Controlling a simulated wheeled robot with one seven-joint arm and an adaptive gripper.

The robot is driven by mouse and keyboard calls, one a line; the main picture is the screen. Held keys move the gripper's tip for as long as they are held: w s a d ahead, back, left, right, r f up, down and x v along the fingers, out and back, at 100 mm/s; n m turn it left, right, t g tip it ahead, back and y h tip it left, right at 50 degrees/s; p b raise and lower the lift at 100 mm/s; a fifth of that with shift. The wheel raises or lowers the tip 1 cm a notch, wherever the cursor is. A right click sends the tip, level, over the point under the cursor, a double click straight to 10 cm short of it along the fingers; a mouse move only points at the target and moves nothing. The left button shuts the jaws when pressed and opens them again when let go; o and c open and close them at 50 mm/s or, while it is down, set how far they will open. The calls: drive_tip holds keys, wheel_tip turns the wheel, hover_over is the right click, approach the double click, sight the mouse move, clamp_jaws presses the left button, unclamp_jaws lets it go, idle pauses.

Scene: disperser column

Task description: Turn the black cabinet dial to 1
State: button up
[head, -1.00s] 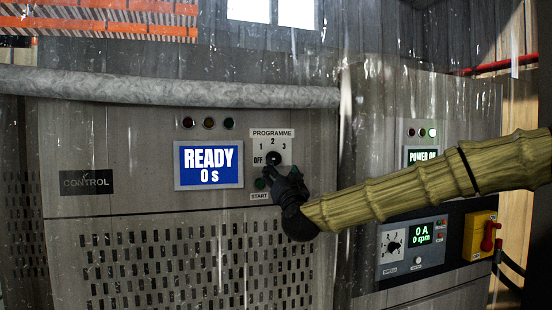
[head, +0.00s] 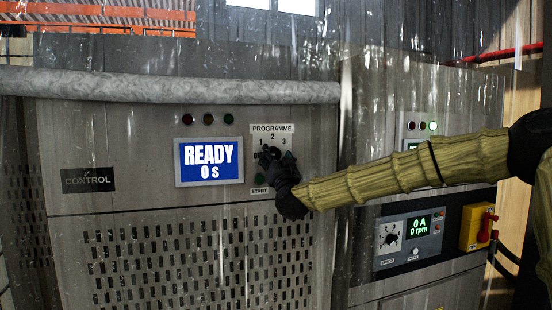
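The black programme dial sits on the grey control cabinet (head: 120,140), under the PROGRAMME label (head: 272,128) with marks 1, 2 and 3. My black gripper (head: 268,156) is over the dial and hides it almost fully. I cannot tell which mark the dial points at. The OFF mark is partly covered by the fingertips. The gripper is dark against the dark dial, so I cannot tell whether its fingers are shut on it or only touch it.
A blue display (head: 209,162) reading READY 0 s is left of the dial. A green START button (head: 258,179) sits just below my gripper. A right-hand cabinet carries a speed panel (head: 408,238) and a red-and-yellow switch (head: 478,227). A thick grey pipe (head: 170,88) runs above.

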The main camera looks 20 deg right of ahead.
drive_tip(key=c, duration=0.8)
drive_tip(key=shift+c, duration=0.2)
drive_tip(key=shift+f+m+b, duration=0.1)
drive_tip(key=shift+m+b, duration=0.2)
drive_tip(key=shift+b, duration=0.3)
drive_tip(key=m+h+b, duration=0.1)
drive_tip(key=m+b, duration=0.1)
drive_tip(key=shift+a+f+b, duration=0.1)
drive_tip(key=shift+a+b, duration=0.05)
drive_tip(key=shift+b, duration=0.25)
drive_tip(key=m+g+h+b, duration=0.1)
drive_tip(key=m+b, duration=0.2)
drive_tip(key=shift+m+h, duration=0.3)
drive_tip(key=shift+h, duration=0.1)
drive_tip(key=m+b, duration=0.1)
drive_tip(key=m+g+h+b, duration=0.1)
drive_tip(key=m, duration=0.1)
drive_tip(key=m+g, duration=0.1)
drive_tip(key=m, duration=0.1)
drive_tip(key=shift+a+r+b, duration=0.1)
drive_tip(key=shift+r+b, duration=0.25)
drive_tip(key=shift+b, duration=0.05)
